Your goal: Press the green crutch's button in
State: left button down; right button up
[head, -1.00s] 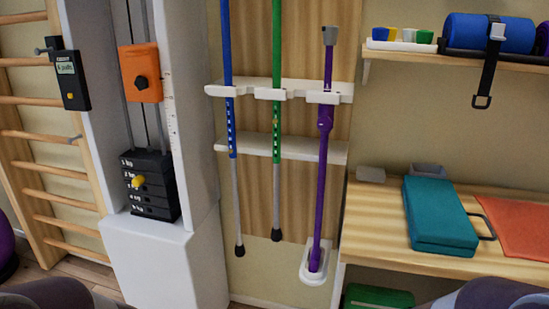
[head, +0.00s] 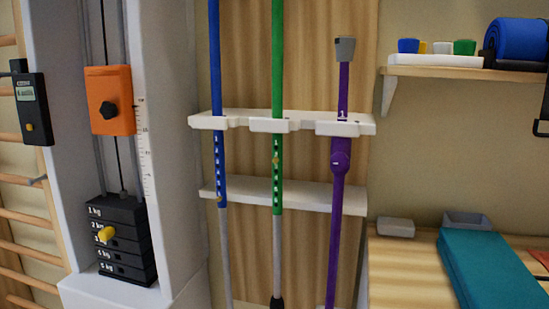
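The green crutch (head: 277,70) hangs upright in the white rack (head: 292,120), between the blue crutch (head: 215,70) and a purple pole (head: 340,200) with a grey top. Its green tube has a row of dark holes below the upper rack bar. A small brass-coloured button (head: 276,160) shows among these holes. A grey lower tube comes out of the green one and ends in a black tip. The blue crutch has a similar button (head: 219,197) lower down. Neither of my grippers is in view.
A weight stack (head: 121,240) with a yellow pin and an orange block (head: 109,100) stand at left. The space before the crutches looks clear.

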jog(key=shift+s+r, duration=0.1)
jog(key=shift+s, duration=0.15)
